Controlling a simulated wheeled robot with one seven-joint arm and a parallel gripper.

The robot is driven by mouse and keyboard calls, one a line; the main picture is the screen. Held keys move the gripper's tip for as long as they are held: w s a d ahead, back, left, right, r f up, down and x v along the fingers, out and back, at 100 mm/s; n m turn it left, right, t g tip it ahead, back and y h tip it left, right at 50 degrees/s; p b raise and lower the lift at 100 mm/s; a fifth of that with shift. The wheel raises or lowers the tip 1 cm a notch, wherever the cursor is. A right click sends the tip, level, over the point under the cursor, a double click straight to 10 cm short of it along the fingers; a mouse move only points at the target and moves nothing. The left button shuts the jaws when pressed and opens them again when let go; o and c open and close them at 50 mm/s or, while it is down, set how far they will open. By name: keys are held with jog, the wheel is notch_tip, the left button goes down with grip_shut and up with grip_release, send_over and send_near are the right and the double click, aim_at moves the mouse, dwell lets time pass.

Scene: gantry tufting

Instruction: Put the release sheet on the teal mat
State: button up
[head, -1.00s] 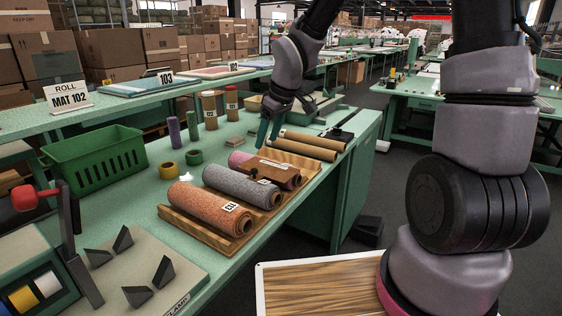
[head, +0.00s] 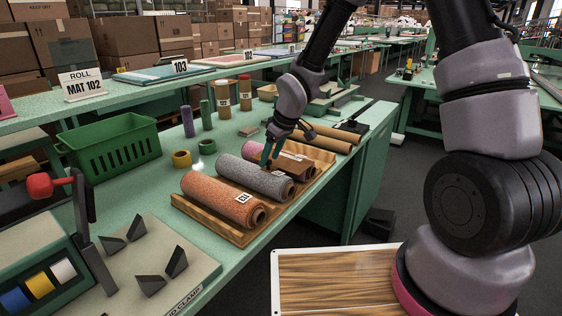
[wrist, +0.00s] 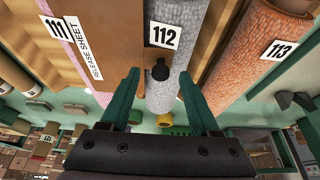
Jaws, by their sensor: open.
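The brown release sheet (wrist: 112,45) lies flat between the rolls in the wrist view, with its white name strip along its left side. In the head view its brown surface (head: 291,165) shows just right of my gripper, partly hidden. My gripper (head: 268,158) is open above the grey roll. In the wrist view a dark knob (wrist: 160,71) stands between the fingertips (wrist: 158,80); I cannot tell what it is fixed to. A blue-teal mat (head: 150,73) lies on the back bench by sign 103, and another bluish mat (head: 268,51) lies farther right; I cannot tell which is the teal mat.
The wooden rack (head: 205,223) holds an orange roll (head: 219,198), a grey roll (head: 252,178) and a pink roll. A green basket (head: 110,150), tape rolls (head: 182,159) and upright spools (head: 187,121) stand behind. A clamp plate (head: 170,245) with dark wedges is at front left.

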jog(key=shift+w+a+f, duration=0.1)
jog(key=shift+a+f, duration=0.05)
jog(key=shift+f, duration=0.4)
grip_shut()
jog(key=shift+r, duration=0.15)
